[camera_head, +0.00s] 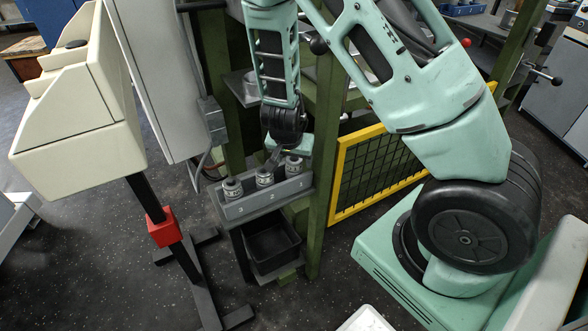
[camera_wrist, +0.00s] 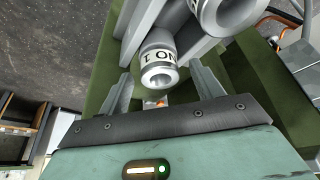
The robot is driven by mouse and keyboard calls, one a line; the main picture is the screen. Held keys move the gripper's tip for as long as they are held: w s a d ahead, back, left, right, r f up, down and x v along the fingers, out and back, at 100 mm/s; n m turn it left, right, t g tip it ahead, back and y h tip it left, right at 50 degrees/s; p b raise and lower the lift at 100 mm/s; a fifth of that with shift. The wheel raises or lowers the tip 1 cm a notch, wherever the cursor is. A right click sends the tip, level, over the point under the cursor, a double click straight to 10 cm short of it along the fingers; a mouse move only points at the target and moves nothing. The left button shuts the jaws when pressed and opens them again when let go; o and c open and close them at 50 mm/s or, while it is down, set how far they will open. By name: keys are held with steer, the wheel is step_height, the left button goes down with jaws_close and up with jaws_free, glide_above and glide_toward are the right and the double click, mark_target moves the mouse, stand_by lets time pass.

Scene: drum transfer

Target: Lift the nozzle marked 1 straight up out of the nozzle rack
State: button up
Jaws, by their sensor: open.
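The grey nozzle rack (camera_head: 262,196) has a front face marked 3, 2 and 1 from left to right. A short grey metal nozzle stands upright above each number. The nozzle marked 1 (camera_head: 294,166) is at the right end, with the nozzle marked 2 (camera_head: 264,177) beside it. My gripper (camera_head: 282,153) is just above and behind these two. In the wrist view my gripper (camera_wrist: 160,88) is open, with a finger on each side of a banded nozzle (camera_wrist: 160,68).
The nozzle marked 3 (camera_head: 233,188) stands at the rack's left end. A black bin (camera_head: 271,246) sits below the rack. A green post (camera_head: 322,190) rises close to the right, with a yellow-framed mesh panel (camera_head: 365,172) beyond. A cream cabinet (camera_head: 80,110) stands at left.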

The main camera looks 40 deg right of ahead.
steer(key=c, duration=1.1)
steer(key=shift+c, duration=0.2)
